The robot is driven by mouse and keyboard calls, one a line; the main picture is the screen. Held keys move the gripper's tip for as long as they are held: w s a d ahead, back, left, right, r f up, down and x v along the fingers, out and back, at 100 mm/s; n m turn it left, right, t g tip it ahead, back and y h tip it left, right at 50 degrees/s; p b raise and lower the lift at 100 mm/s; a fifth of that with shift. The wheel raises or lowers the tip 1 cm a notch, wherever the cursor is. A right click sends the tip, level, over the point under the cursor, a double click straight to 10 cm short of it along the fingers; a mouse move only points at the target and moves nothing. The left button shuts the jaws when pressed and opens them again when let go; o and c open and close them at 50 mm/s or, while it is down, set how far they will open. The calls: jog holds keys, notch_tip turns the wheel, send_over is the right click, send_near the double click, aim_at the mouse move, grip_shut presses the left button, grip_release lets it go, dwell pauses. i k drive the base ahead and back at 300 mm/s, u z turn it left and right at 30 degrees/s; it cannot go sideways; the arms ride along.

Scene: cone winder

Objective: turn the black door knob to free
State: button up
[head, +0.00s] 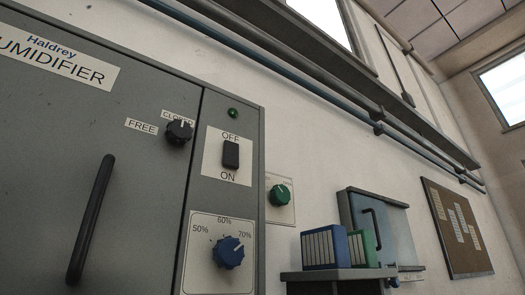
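The black door knob (179,133) is on the grey humidifier door (140,90), near its right edge, in the head view. Its white pointer mark points up towards the CLOSED label (172,116), which the knob partly covers. The FREE label (142,126) is to the left of the knob. A long black door handle (91,220) stands below and to the left. The door looks shut. My gripper is not in this view.
To the right of the door are a green lamp (233,113), a black OFF/ON switch (231,154) and a blue humidity dial (228,252). A green knob (280,195) is on the wall beyond. A shelf (338,274) carries blue and green binders. The space before the door looks clear.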

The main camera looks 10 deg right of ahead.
aim_at(178, 132)
jog(key=z, duration=1.15)
jog(key=k, duration=1)
jog(key=u, duration=1.9)
